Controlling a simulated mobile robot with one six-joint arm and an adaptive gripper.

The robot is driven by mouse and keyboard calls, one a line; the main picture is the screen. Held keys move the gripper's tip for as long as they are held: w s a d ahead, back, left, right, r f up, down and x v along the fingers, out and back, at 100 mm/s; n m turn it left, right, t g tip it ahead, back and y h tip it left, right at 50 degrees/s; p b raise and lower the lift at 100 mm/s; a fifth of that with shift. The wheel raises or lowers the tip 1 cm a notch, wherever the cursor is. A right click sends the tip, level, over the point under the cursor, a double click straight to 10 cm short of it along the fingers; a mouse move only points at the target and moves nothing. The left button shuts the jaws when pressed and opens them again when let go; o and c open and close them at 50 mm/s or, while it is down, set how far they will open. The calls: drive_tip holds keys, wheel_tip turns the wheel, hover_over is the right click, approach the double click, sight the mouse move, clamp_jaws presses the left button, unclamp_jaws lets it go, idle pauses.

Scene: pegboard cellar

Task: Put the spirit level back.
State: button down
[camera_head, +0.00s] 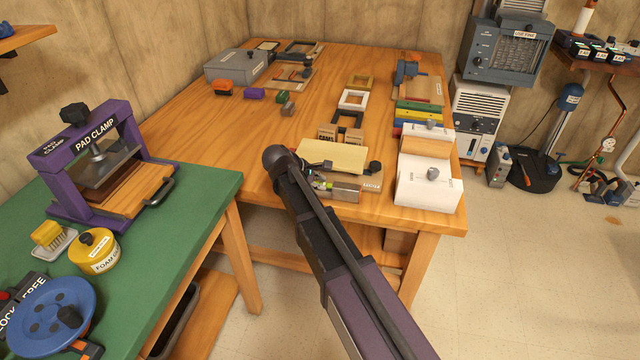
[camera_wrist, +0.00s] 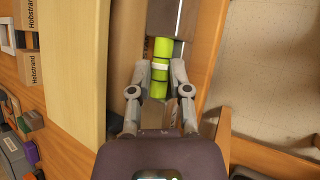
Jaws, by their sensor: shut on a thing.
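The spirit level, which I take to be the lime-green bar with dark bands and a white band, shows in the wrist view (camera_wrist: 161,68). My gripper (camera_wrist: 160,82) is shut on it, with one finger on each side. In the head view a small lime-green part (camera_head: 321,185) shows beside my arm, low over the front of the wooden bench (camera_head: 225,125). My arm hides most of the gripper there. I cannot tell whether the level touches the surface below it.
A pale wooden block (camera_head: 333,157) lies close beside the gripper. A grey block (camera_head: 345,190) is just to its right, near the bench's front edge. White-faced boxes (camera_head: 429,185) stand further right. The bench's middle left is clear. A green table (camera_head: 190,225) with a purple pad clamp (camera_head: 95,160) stands left.

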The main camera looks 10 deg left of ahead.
drive_tip(key=shift+f, duration=0.1)
drive_tip(key=c, duration=0.6)
unclamp_jaws()
drive_tip(key=shift+p+v, duration=0.85)
drive_tip(key=shift+v, duration=0.3)
drive_tip(key=shift+p+v, duration=3.55)
drive_tip(key=shift+v, duration=1.4)
drive_tip(key=shift+d, duration=0.1)
